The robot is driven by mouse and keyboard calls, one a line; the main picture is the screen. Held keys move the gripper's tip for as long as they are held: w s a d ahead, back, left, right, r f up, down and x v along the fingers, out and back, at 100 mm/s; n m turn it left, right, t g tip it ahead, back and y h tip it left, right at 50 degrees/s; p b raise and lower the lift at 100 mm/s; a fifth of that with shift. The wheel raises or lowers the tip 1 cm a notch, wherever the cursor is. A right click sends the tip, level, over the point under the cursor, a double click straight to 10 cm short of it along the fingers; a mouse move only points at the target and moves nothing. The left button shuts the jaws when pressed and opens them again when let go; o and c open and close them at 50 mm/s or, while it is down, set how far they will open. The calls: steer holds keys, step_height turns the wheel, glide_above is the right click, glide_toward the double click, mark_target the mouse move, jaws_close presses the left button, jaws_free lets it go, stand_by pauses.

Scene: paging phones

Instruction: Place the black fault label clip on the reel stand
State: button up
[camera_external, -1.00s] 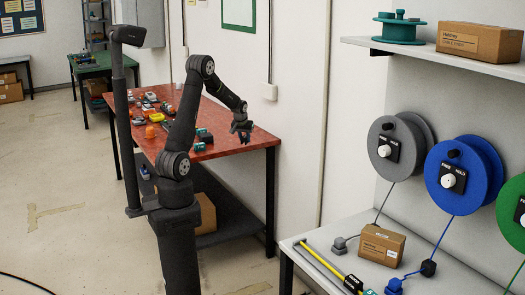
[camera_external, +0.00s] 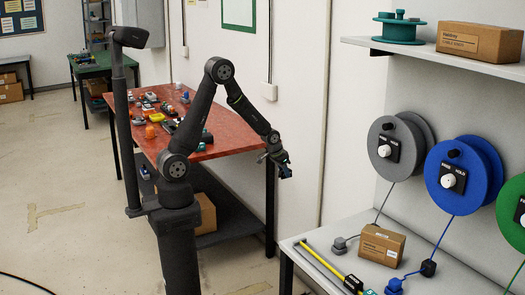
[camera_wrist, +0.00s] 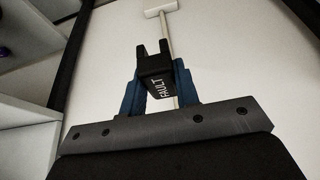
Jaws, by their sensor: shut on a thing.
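The black fault label clip (camera_wrist: 155,75) is between the blue fingers of my gripper (camera_wrist: 160,88) in the wrist view, with the white word FAULT facing the camera. My gripper is shut on it. In the external view my gripper (camera_external: 281,168) hangs in the air past the red table's right end, left of the reel bench; the clip is too small to make out there. The reel stand holds a grey reel (camera_external: 389,150), a blue reel (camera_external: 450,180) and a green reel (camera_external: 518,215), the last cut off by the picture edge.
The white bench (camera_external: 310,245) under the reels bears a cardboard box (camera_external: 381,245), a yellow rod (camera_external: 328,265) and several connectors. A shelf (camera_external: 440,63) is above the reels. The red table (camera_external: 225,130) carries many small parts. The air between table and bench is clear.

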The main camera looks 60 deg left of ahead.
steer(key=s+a+r+n+y, duration=0.1)
steer(key=a+r+n, duration=0.15)
steer(key=a, duration=0.85)
steer(key=s+a+r+n+g+y, duration=0.1)
steer(key=a+r+n, duration=0.15)
steer(key=a, duration=0.85)
steer(key=s+a+r+n+y, duration=0.1)
steer(key=a+n, duration=0.2)
steer(key=a, duration=0.7)
steer(key=s+a+r+n+g, duration=0.1)
steer(key=s+a+r+n, duration=0.2)
steer(key=s+a, duration=0.6)
steer(key=s+a+r+n+g+y, duration=0.1)
steer(key=s+a+r+n, duration=0.3)
steer(key=s+a, duration=0.5)
steer(key=a, duration=0.6)
steer(key=shift+n, duration=0.3)
steer(key=shift+a, duration=0.15)
steer(key=s+a+f, duration=0.2)
steer(key=a, duration=0.1)
steer(key=s+a+f, duration=0.2)
steer(key=a, duration=0.1)
steer(key=s+a+f, duration=0.2)
steer(key=a+f, duration=0.1)
steer(key=shift+s+a, duration=0.1)
steer(key=shift+s, duration=0.25)
steer(key=shift+f, duration=1.8)
